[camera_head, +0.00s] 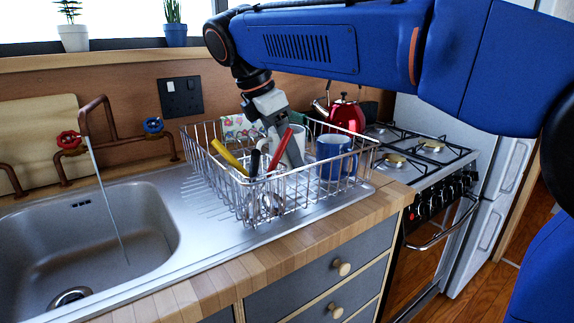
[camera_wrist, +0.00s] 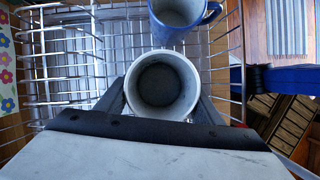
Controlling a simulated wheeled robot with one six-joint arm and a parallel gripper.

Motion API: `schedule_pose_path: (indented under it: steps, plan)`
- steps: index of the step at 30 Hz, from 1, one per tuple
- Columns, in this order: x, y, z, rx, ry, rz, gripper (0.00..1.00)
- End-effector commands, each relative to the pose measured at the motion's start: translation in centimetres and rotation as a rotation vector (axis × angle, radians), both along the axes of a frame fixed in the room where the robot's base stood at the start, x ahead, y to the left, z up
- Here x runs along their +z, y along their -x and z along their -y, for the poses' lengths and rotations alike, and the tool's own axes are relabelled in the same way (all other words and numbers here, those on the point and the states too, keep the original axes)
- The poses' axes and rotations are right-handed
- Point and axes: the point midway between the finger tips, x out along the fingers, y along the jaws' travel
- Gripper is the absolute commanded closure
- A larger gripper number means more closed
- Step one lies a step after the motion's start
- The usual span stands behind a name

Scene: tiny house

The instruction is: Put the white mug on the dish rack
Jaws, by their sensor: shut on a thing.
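The white mug (camera_wrist: 188,80) sits between the fingers of my gripper (camera_wrist: 165,100) in the wrist view, its open mouth facing the camera. In the head view the mug (camera_head: 298,133) is partly hidden behind my gripper (camera_head: 287,142) and the rack's contents. My gripper is shut on the mug, with the fingers at its two sides. The mug is within the outline of the wire dish rack (camera_head: 290,207), which stands on the metal drainboard. I cannot tell whether the mug's base touches the rack floor.
A blue mug (camera_head: 335,155) stands in the rack, just beside the white mug in the wrist view. Utensils with yellow, red and black handles stand at the rack's front left. A red kettle (camera_head: 346,115) is behind on the stove. The sink (camera_head: 75,245), with running tap, lies left.

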Motion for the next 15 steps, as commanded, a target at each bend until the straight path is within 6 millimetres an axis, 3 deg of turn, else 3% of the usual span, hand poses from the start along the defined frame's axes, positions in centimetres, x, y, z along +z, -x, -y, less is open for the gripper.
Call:
schedule_pose_path:
  steps: [6, 15]
  plan:
    - [-2.8, 0.0, 0.0, 0.001, 0.000, 0.000, 0.70]
    - [-3.2, 0.0, 0.0, 0.000, 0.000, 0.001, 0.70]
